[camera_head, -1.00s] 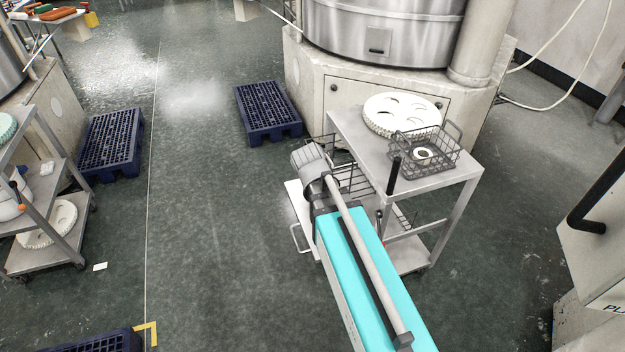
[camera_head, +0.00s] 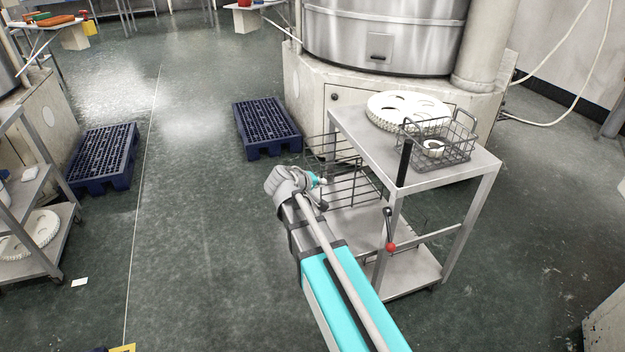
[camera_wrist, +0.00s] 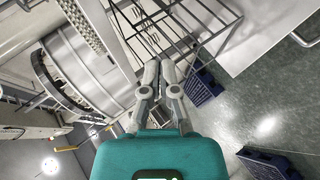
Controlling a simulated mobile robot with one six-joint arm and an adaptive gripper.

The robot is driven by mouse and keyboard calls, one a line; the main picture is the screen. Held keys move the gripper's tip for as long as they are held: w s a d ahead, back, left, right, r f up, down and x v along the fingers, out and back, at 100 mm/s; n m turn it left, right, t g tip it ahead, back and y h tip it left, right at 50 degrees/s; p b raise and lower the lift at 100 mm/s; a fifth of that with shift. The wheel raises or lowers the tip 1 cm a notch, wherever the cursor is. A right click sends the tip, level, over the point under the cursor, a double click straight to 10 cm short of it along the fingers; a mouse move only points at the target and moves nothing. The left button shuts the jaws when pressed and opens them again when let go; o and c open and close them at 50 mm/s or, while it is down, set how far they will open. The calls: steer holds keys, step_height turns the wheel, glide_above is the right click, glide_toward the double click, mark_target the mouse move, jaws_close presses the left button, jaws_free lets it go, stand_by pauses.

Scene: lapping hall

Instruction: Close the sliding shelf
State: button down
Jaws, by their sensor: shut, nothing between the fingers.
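The sliding shelf shows in the wrist view as a pale flat panel (camera_wrist: 262,38) at the upper right, with a bar handle (camera_wrist: 306,38) at its outer edge. In the head view my arm hides most of it, and I cannot tell how far out it stands. It belongs to a grey metal cart (camera_head: 455,172). A wire rack (camera_head: 350,187) stands at the cart's left side. My gripper (camera_head: 318,181) is shut and empty, left of the cart near the rack. In the wrist view my gripper (camera_wrist: 160,68) points toward the rack's wires, with no clear contact.
A wire basket (camera_head: 455,150) and a white toothed disc (camera_head: 385,112) sit on the cart top. A red-knobbed lever (camera_head: 390,246) is on the cart's front. A large machine (camera_head: 385,35) stands behind. Blue pallets (camera_head: 265,125) lie left; the floor between is clear.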

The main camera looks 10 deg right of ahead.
steer(key=w+a+f+n+t+h+b, duration=0.1)
steer(key=w+a+f+n+t+b, duration=0.2)
steer(key=b, duration=0.5)
steer(key=w+a+f+n+t+b, duration=0.3)
steer(key=w+a+f+t+b, duration=0.1)
steer(key=w+b, duration=0.4)
steer(key=shift+a+f+h+b, duration=0.4)
steer(key=shift+a+f+b, duration=0.1)
steer(key=shift+f, duration=0.2)
steer(key=shift+w+d, duration=0.1)
glide_toward(316, 162)
steer(key=w, duration=0.4)
steer(key=d, duration=0.3)
steer(key=shift+w+r, duration=0.1)
steer(key=shift+w, duration=0.05)
steer(key=shift+d, duration=0.7)
steer(key=shift+w+a, duration=0.1)
